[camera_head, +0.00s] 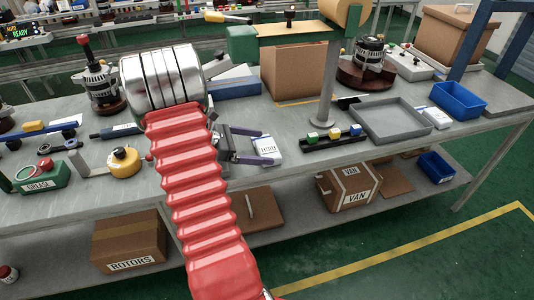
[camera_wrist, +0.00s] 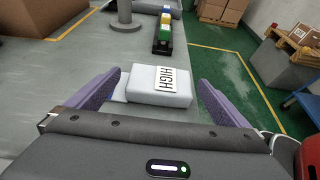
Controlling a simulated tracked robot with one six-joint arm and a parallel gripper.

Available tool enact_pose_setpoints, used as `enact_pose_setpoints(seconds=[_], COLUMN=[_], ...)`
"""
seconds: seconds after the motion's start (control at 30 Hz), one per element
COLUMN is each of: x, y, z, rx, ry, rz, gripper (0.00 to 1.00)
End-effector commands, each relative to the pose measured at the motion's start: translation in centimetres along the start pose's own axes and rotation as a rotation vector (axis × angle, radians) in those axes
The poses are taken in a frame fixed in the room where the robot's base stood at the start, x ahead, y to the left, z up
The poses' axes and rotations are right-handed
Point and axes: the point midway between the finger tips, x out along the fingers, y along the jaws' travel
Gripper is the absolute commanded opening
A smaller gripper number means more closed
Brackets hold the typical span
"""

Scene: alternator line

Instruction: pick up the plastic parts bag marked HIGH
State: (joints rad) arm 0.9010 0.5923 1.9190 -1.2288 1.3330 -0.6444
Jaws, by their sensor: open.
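The plastic parts bag marked HIGH (camera_wrist: 152,91) is a pale, puffy block with a white label, lying on the grey bench. In the wrist view it sits ahead of and between the two purple fingers of my gripper (camera_wrist: 160,95). My gripper is open and nothing is held between the fingers. In the head view the bag (camera_head: 267,145) lies near the bench's front edge, close to the tips of my gripper (camera_head: 276,148). I cannot tell whether a finger touches the bag. My red-sleeved arm covers part of the bench to the left.
A rack with coloured blocks (camera_head: 332,141) stands right of the bag, behind it a green-topped post stand (camera_head: 327,85). An empty grey tray (camera_head: 390,122) and blue bin (camera_head: 459,98) lie farther right. A tape dispenser (camera_head: 125,160) is left of my arm. The bench's front edge is close.

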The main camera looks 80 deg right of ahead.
Motion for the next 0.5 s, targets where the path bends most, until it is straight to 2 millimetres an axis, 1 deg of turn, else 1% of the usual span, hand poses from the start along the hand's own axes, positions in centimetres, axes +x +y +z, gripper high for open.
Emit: enact_pose_setpoints(seconds=[0.3, 0.4, 0.5], x=[3.9, 4.7, 4.9], y=[-0.3, -0.3, -0.3], z=[-0.1, -0.1, -0.1], rx=[0.0, 0.0, -0.001], ry=[0.0, 0.001, 0.001], rz=[-0.002, -0.002, -0.001], gripper=[1.0, 1.0, 1.0])
